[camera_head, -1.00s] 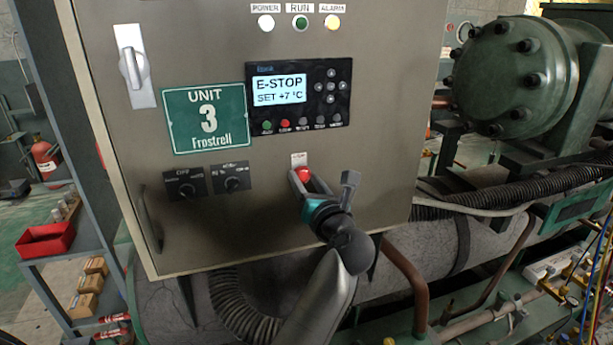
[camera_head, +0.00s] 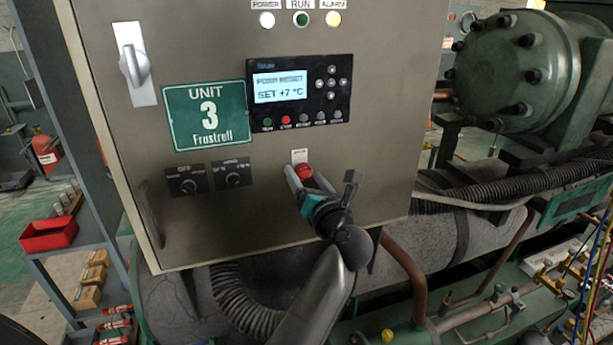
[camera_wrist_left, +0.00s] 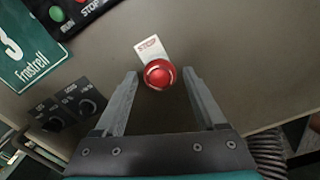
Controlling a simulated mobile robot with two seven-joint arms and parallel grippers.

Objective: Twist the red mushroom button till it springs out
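The red mushroom button (camera_head: 304,170) sits on the front of the grey control cabinet, below a small label. In the left wrist view the red button (camera_wrist_left: 159,74) shows whole under its STOP label (camera_wrist_left: 150,46). My left gripper (camera_head: 308,178) is in front of the button, just below it. In the left wrist view its two fingers (camera_wrist_left: 161,78) are spread apart on either side of the button, with gaps between. The display (camera_head: 280,87) shows a blurred line that seems to read "PUSH RESET", above "SET +7 °C". My right gripper is not in view.
The cabinet (camera_head: 255,220) carries a silver handle (camera_head: 134,63), two rotary switches (camera_head: 208,180) and a lit alarm lamp (camera_head: 333,18). Pipes and a ribbed hose (camera_head: 245,305) lie below. A shelf with a red bin (camera_head: 48,236) stands at left.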

